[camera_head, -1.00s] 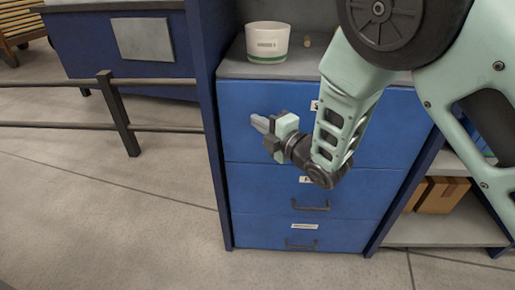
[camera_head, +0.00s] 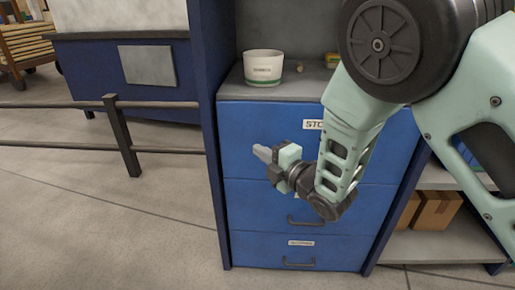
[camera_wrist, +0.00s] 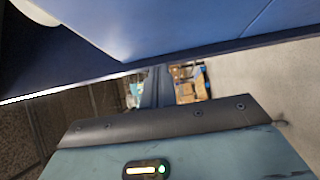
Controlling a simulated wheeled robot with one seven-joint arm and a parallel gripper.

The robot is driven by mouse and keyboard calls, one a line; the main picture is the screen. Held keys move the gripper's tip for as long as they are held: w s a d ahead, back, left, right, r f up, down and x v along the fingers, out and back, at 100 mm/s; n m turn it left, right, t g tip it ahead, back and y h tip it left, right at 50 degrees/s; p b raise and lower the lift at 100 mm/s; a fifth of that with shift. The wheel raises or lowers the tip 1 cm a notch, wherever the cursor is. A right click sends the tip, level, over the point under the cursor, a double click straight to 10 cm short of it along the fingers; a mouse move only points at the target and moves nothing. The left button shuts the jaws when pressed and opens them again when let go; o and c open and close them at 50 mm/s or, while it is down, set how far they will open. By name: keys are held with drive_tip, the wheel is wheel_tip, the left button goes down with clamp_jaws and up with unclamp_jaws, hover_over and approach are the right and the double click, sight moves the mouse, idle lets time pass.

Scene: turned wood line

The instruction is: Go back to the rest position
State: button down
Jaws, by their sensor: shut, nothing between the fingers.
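My gripper (camera_head: 263,153) is in front of the blue drawer cabinet (camera_head: 252,215) in the head view, pointing left. Its fingers are shut and hold nothing. My arm is bent, and its forearm hides part of the top drawer and its label. In the wrist view the closed fingers (camera_wrist: 157,88) show past the gripper body, with a blue panel above them.
A white tub with a green band (camera_head: 263,68) stands on the grey cabinet top. Cardboard boxes (camera_head: 437,209) sit on a lower shelf at right. A dark railing (camera_head: 122,135) stands on the left. The floor (camera_head: 120,230) at front left is clear.

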drive_tip(key=s+d+r+m+g+h, duration=0.1)
drive_tip(key=s+d+m+g+h, duration=0.4)
drive_tip(key=s, duration=0.6)
drive_tip(key=s+d+r+m+g+h, duration=0.2)
drive_tip(key=s+d+m+g+h, duration=0.15)
drive_tip(key=s+d+m, duration=0.55)
drive_tip(key=s+d+r+m+g+h, duration=0.1)
drive_tip(key=s+d+m+g+h, duration=0.3)
drive_tip(key=s, duration=0.9)
wheel_tip(320, 180, up, 28)
drive_tip(key=a+m+p, duration=0.1)
drive_tip(key=p, duration=2.8)
drive_tip(key=shift+w+r, duration=0.15)
drive_tip(key=shift+w, duration=0.05)
